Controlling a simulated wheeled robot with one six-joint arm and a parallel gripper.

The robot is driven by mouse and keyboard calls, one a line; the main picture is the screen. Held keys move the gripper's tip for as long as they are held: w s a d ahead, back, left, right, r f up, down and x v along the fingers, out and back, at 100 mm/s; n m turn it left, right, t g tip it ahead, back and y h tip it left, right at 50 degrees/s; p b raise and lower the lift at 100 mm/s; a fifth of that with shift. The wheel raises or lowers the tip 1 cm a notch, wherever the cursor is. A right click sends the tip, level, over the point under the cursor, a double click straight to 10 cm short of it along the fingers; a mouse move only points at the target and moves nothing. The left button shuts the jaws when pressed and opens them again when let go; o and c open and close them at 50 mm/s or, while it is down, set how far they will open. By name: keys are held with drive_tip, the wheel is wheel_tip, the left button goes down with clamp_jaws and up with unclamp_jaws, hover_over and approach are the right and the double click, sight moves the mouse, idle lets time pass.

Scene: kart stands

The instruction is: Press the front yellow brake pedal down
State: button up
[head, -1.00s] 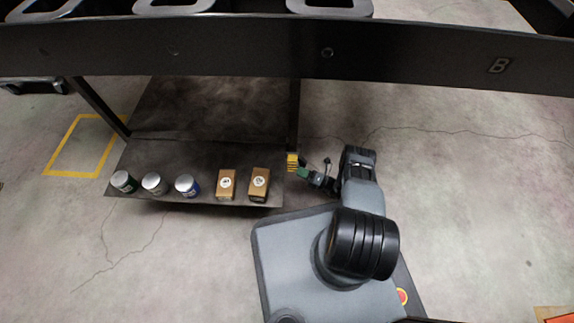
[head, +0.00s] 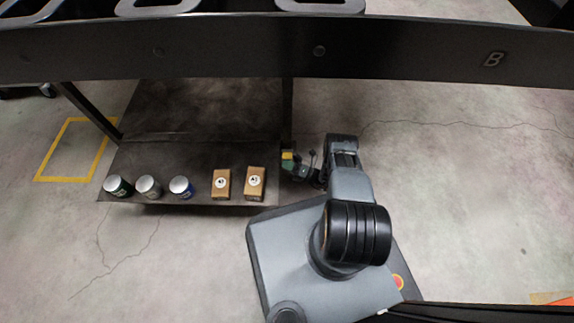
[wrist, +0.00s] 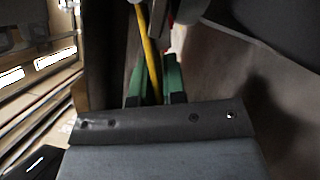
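The yellow brake pedal (head: 288,155) shows as a small yellow patch at the right end of the low shelf, next to the stand's post. In the wrist view it is a narrow yellow strip (wrist: 151,52) running down between the two green fingers. My gripper (head: 291,167) is right at the pedal in the head view, partly covering it. In the wrist view the green fingers of my gripper (wrist: 155,82) stand a little apart, with the strip in the gap. Whether they touch the pedal cannot be told. The pedal's lower part is hidden.
The dark shelf (head: 133,161) holds three cans (head: 149,187) and two brown boxes (head: 221,184) to the left of my gripper. A long black beam (head: 400,56) crosses above. Open concrete floor lies to the right. In the wrist view, pale labelled shapes (wrist: 38,62) line the left.

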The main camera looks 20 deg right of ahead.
clamp_jaws()
drive_tip(key=shift+f, duration=0.1)
drive_tip(key=shift+w+f+n+y, duration=0.15)
drive_tip(key=shift+f+n+y, duration=0.2)
drive_tip(key=shift+n, duration=0.45)
drive_tip(key=shift+o, duration=2.1)
unclamp_jaws()
drive_tip(key=shift+d, duration=0.1)
